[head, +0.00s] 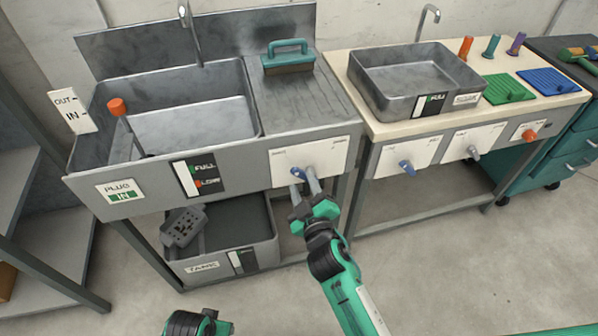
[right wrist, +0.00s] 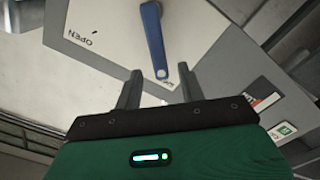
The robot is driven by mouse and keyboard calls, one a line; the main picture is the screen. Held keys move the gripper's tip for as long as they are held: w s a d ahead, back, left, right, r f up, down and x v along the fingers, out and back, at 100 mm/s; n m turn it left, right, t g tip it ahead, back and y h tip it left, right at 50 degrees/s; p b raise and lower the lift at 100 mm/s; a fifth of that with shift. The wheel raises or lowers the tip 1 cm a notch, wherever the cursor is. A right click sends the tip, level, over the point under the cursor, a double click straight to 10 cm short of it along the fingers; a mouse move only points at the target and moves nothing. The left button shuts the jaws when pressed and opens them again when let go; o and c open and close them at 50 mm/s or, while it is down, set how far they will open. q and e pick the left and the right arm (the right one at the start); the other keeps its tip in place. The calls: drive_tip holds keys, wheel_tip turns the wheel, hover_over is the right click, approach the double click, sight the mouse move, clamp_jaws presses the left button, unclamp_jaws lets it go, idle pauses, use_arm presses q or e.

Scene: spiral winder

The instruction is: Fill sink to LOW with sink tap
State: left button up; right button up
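The metal sink (head: 165,165) stands at the left, with a spout (head: 190,35) above it. Its front has a black level gauge (head: 200,177) marked FULL and LOW and a sign (head: 120,191) reading PLUG IN. I cannot tell whether water stands in the basin. The blue tap lever (head: 298,173) sits on a white panel right of the gauge. My right gripper (head: 306,186) is open at this lever. In the right wrist view the lever (right wrist: 152,40) points between the spread fingers (right wrist: 160,88), apart from both. My left gripper (head: 200,322) is partly cut off at the bottom edge.
An orange-handled plug rod (head: 118,108) stands in the basin. A teal-handled brush (head: 287,58) lies on the drainboard. A grey tank (head: 235,245) is below. A second sink (head: 415,75) with its own blue lever (head: 406,167) stands right. The floor in front is clear.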

sight(300, 176)
drive_tip(key=shift+x, duration=2.4)
drive_tip(key=shift+c, duration=0.2)
clamp_jaws()
